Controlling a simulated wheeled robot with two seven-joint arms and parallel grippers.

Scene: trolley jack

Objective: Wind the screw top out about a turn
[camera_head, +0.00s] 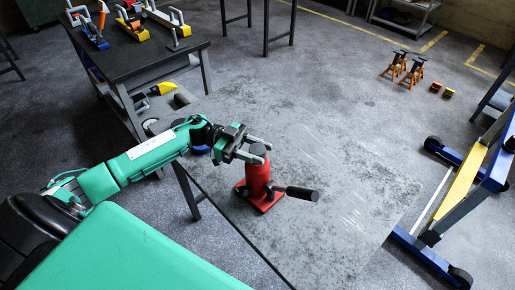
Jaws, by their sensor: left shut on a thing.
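A red bottle jack (258,183) stands upright on the grey worn tabletop (330,215). Its black handle (301,193) sticks out to the right near the base. The dark round screw top (258,150) shows at the jack's upper end. My left gripper (257,149) comes in from the left on the green arm. Its fingers are shut on the screw top, one on the far side and one on the near side. The fingers partly hide the top. My right gripper is not in view.
A dark bench (135,55) with several tools stands at the upper left. Orange jack stands (411,72) are on the floor. A blue wheeled frame (470,180) stands at the right.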

